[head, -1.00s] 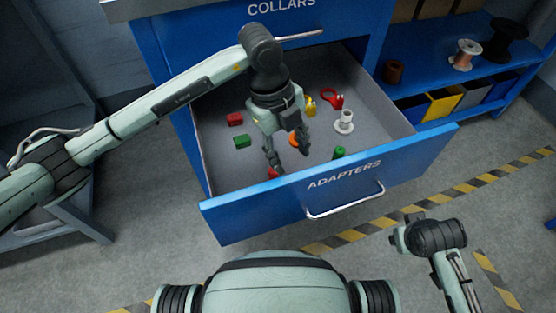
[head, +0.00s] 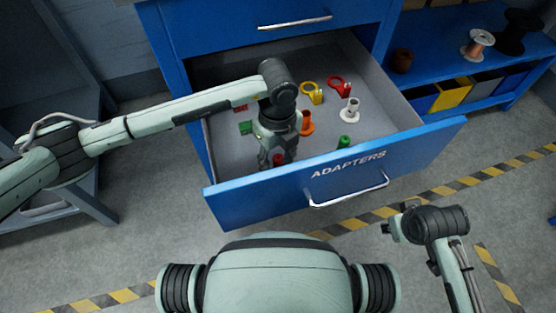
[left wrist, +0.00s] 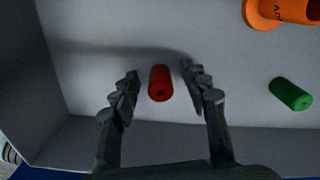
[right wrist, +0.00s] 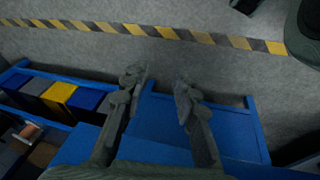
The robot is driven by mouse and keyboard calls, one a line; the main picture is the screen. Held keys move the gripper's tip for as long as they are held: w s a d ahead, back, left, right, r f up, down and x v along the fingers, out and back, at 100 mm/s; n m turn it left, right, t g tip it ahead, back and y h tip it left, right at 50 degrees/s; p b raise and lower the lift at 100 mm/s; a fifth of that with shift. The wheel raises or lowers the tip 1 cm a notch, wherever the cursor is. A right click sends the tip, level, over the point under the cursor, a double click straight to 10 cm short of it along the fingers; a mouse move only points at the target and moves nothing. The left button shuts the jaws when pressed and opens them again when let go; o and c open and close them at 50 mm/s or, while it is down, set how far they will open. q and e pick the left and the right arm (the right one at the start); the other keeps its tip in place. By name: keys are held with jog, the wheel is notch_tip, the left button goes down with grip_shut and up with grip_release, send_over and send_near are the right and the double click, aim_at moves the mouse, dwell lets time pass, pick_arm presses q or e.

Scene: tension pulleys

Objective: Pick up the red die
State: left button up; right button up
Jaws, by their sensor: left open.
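A small red cylinder with a hole in its end (left wrist: 161,83), which I take to be the red die, lies on the drawer floor. In the left wrist view it is between the spread fingers of my left gripper (left wrist: 160,72), apart from both. In the head view, my left gripper (head: 274,153) points down inside the drawer, and a bit of the red cylinder (head: 278,159) shows by its fingers. A red block (head: 239,103) is partly hidden behind my left arm. My right gripper (right wrist: 160,86) is open and empty, outside the drawer.
The open blue drawer (head: 250,203) has raised walls close to my left gripper. It also holds an orange adapter (head: 306,124), a white one (head: 350,110), yellow and red ring pieces, a green cylinder (head: 344,142) and a green block (head: 245,127). A shelf with spools stands right.

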pick_arm(q)
jog(key=shift+c, duration=0.4)
grip_shut()
